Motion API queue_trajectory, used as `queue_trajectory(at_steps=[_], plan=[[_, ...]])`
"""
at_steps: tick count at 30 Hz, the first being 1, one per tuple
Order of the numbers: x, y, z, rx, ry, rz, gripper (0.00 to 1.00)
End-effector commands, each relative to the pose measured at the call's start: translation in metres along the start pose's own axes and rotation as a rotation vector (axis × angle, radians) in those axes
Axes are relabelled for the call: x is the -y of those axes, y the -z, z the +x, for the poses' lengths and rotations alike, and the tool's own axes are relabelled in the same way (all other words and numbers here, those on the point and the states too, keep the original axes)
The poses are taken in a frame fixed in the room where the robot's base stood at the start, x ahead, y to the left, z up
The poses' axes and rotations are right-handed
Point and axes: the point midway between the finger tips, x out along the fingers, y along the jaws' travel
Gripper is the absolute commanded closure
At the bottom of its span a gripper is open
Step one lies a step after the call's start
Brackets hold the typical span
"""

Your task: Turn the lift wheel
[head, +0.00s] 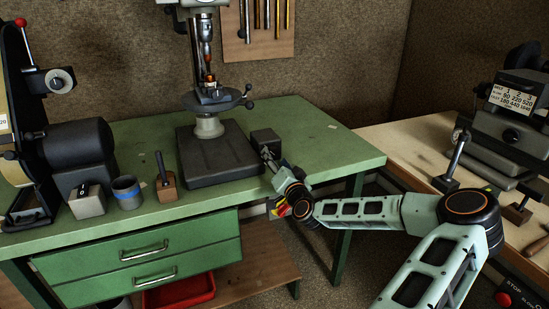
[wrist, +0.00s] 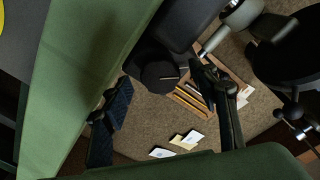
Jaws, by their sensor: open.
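A dark round wheel or knob with a pale line on its face (wrist: 160,76) shows in the wrist view, against a dark block; I take it as the lift wheel, though I cannot be sure. In the head view the dark block (head: 266,137) sits on the green bench, right of the drill press (head: 208,125); its wheel side is hidden there. My gripper (head: 267,157) is just in front of this block. In the wrist view my gripper's fingers (wrist: 162,94) are wide apart, one either side of the wheel, with nothing held. I cannot tell whether they touch it.
The green bench (head: 325,147) is clear right of the block. The press's round table (head: 222,101) has side handles. A pale bench (head: 400,136) with a machine stands right.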

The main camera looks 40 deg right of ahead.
Motion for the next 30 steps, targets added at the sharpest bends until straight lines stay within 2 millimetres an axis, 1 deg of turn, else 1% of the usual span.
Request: queue_trajectory(at_steps=[1, 3, 6, 15, 26, 27, 30], plan=[[0.0, 0.0, 0.006, -0.001, 0.0, 0.001, 0.46], [0.001, 0.0, 0.012, -0.001, 0.001, 0.0, 0.46], [0.001, 0.0, 0.017, 0.0, 0.001, -0.001, 0.46], [0.0, 0.0, 0.018, 0.0, 0.0, -0.001, 0.46], [0.0, 0.0, 0.018, 0.0, 0.0, -0.001, 0.85], [0.0, 0.0, 0.018, 0.0, 0.0, -0.001, 0.87], [0.0, 0.0, 0.018, 0.0, 0.0, 0.002, 0.88]])
